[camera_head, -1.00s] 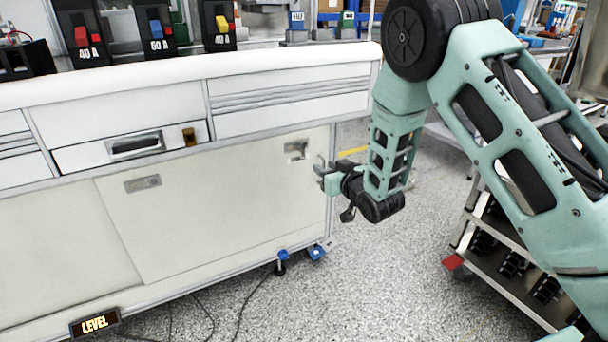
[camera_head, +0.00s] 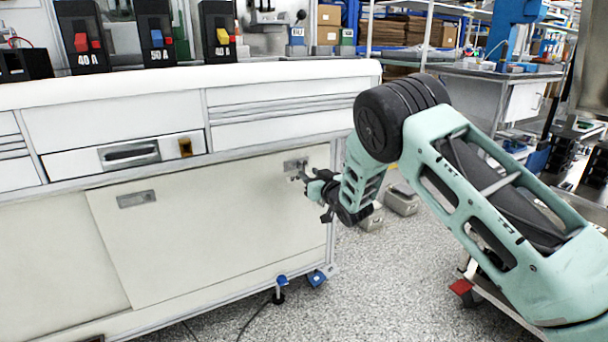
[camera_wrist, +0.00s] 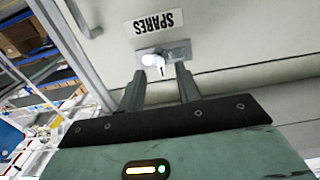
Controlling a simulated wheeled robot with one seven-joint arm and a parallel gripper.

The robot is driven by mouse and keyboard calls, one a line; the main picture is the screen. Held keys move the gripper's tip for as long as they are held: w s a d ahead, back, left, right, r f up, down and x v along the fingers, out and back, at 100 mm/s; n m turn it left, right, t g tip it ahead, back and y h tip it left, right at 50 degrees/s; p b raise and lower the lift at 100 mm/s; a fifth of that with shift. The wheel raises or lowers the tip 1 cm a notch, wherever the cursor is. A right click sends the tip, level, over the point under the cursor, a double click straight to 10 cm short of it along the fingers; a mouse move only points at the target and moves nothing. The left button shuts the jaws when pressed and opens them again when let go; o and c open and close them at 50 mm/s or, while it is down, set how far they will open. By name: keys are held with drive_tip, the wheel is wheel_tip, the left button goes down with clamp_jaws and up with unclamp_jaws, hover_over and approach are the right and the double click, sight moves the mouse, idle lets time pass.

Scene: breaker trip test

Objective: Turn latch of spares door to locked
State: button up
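The cabinet's light front panel, the spares door (camera_head: 220,225), carries a small metal latch plate (camera_head: 291,164) near its upper right. In the wrist view, an upside-down SPARES label (camera_wrist: 158,22) sits just above the metal plate (camera_wrist: 180,50). A bright, washed-out latch knob (camera_wrist: 153,60) stands on that plate; its exact angle is hard to read. My gripper (camera_head: 303,177) is at the plate in the head view. In the wrist view, my gripper (camera_wrist: 161,72) is open, its two fingers apart with tips close to the knob. Whether they touch it cannot be told.
A drawer with a dark handle (camera_head: 130,152) lies above the door, and a recessed pull (camera_head: 136,199) is at the door's left. Breakers (camera_head: 157,35) stand on the worktop (camera_head: 180,78). A blue caster (camera_head: 316,277) is below.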

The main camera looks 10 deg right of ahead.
sight(303, 169)
drive_tip(key=shift+b+x, duration=0.45)
drive_tip(key=shift+x, duration=1.9)
clamp_jaws()
